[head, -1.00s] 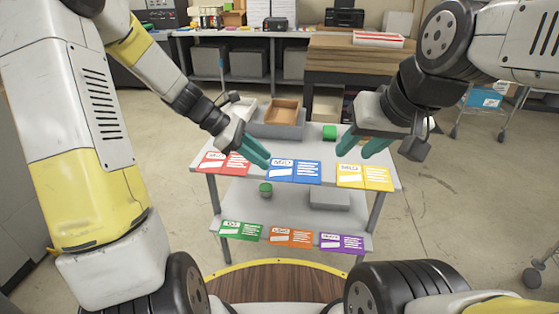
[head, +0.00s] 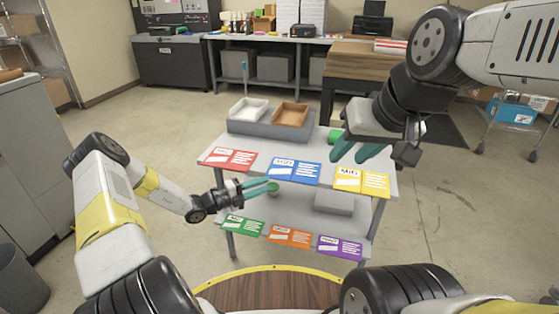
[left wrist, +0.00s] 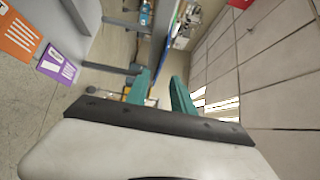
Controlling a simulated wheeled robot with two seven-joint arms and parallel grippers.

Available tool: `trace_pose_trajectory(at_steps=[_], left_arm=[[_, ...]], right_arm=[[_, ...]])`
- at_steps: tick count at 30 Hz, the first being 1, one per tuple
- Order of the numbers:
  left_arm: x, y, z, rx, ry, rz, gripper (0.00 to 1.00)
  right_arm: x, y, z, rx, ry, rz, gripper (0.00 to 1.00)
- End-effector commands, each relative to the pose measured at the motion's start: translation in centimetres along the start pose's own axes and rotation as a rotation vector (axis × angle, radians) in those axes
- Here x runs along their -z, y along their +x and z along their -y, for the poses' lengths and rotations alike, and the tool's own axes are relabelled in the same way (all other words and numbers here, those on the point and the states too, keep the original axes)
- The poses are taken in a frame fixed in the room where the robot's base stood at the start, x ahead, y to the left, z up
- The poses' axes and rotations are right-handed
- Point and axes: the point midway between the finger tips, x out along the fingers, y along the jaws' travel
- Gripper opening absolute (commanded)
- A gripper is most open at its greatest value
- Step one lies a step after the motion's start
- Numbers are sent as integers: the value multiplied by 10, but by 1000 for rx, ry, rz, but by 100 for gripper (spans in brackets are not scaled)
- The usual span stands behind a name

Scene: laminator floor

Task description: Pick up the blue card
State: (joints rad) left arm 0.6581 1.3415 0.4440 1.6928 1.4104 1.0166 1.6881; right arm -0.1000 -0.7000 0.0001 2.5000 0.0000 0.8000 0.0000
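The blue card (head: 293,171) lies flat on the cart's top shelf (head: 325,180), between the red card (head: 229,158) and the yellow card (head: 361,182). My left gripper (head: 272,187) is open and empty, with its teal fingers apart in the left wrist view (left wrist: 160,92). My right gripper (head: 357,152) is open and empty above the top shelf, behind the yellow card.
The lower shelf (head: 290,215) holds green (head: 241,225), orange (head: 289,237) and purple (head: 340,246) cards and a grey block (head: 334,202). A white tray (head: 248,109) and a brown tray (head: 291,114) stand at the top shelf's back. Floor left of the cart is clear.

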Motion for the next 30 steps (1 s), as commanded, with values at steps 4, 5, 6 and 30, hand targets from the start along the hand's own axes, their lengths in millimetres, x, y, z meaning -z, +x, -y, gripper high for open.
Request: trace_pose_trajectory(at_steps=[4, 5, 6, 30], left_arm=[[1, 16, 0, -2, 1, -3, 29], [1, 18, 0, -2, 2, -2, 29], [1, 21, 0, -1, 2, -3, 29], [1, 65, 0, -3, 4, -3, 0]], right_arm=[[0, 0, 0, 0, 0, 0, 36], [0, 0, 0, 0, 0, 0, 36], [0, 0, 0, 0, 0, 0, 36], [0, 0, 0, 0, 0, 0, 36]])
